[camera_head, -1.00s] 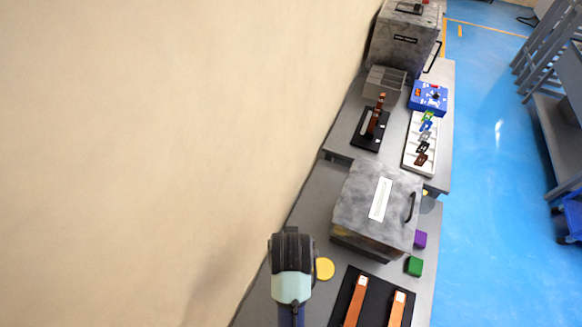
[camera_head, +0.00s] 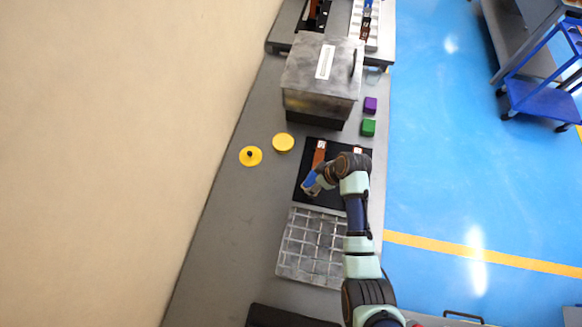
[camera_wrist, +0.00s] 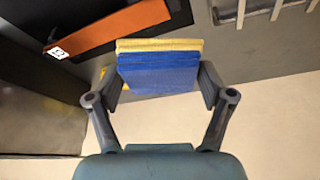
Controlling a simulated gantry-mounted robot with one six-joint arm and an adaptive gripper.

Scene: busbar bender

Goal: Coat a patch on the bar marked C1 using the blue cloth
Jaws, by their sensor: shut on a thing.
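My gripper (camera_head: 313,187) is shut on the blue cloth (camera_wrist: 158,72), a blue pad with a yellow layer along its far edge in the wrist view. In the head view the cloth is a small blue patch (camera_head: 310,179) over the left part of a black mat (camera_head: 338,197). Two copper-coloured bars with white labels lie on this mat: a left bar (camera_head: 318,157) and a right bar (camera_head: 357,150) mostly hidden by my arm. One bar (camera_wrist: 108,29) shows in the wrist view, beside the cloth; I cannot read its label surely. Contact between cloth and bar cannot be told.
A yellow disc (camera_head: 283,143) and a yellow round piece with a dark knob (camera_head: 250,156) sit left of the mat. A grey gridded tray (camera_head: 310,247) lies nearer.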

